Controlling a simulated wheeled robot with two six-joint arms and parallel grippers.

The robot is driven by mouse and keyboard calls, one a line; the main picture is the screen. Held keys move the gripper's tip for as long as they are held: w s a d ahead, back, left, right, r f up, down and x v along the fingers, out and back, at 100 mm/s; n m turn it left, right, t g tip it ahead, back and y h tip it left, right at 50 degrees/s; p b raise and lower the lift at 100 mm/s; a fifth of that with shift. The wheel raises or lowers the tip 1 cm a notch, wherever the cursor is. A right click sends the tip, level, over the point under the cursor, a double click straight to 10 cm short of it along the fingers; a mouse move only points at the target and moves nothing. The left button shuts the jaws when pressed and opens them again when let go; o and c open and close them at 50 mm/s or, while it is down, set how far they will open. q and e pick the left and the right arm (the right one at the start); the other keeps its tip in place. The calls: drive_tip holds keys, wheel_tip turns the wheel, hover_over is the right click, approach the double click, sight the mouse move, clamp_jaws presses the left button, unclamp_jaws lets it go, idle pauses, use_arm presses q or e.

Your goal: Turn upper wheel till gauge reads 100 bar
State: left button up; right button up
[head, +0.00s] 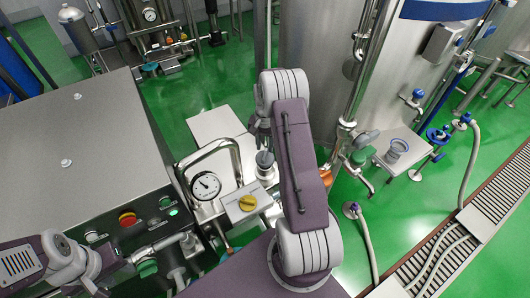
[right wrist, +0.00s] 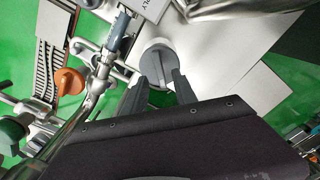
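The pressure gauge (head: 205,186) has a white round dial and stands on the bench unit in the head view. Its needle shows, but the numbers are too small to read. A grey round wheel with a raised ridge (right wrist: 158,65) faces the right wrist camera; it also shows in the head view (head: 265,160), partly hidden. My right gripper (right wrist: 158,76) has its fingers apart, one on each side of this wheel's near edge. I cannot tell whether they touch it. My left gripper's fingers do not show.
A bent steel tube (head: 213,146) arches over the gauge. An orange handle (right wrist: 68,80) is left of the wheel in the wrist view. A large tank (head: 320,50) stands behind.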

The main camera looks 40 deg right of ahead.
sight(264, 154)
wheel_tip(264, 154, up, 5)
drive_tip(key=shift+f, duration=0.1)
idle(3.5)
drive_tip(key=a+r+n+t, duration=0.1)
drive_tip(key=a+r+n, duration=0.1)
drive_tip(key=a+r, duration=0.35)
drive_tip(key=a+r+n, duration=0.1)
drive_tip(key=a+r, duration=0.2)
drive_tip(key=a, duration=0.5)
drive_tip(key=s+a+f+n, duration=0.2)
drive_tip(key=s+a+n, duration=0.1)
drive_tip(key=s, duration=0.5)
drive_tip(key=s+a+f+n, duration=0.2)
drive_tip(key=s+a+n, duration=0.2)
drive_tip(key=s, duration=0.5)
drive_tip(key=shift+a+f, duration=0.25)
drive_tip(key=shift+a, duration=0.15)
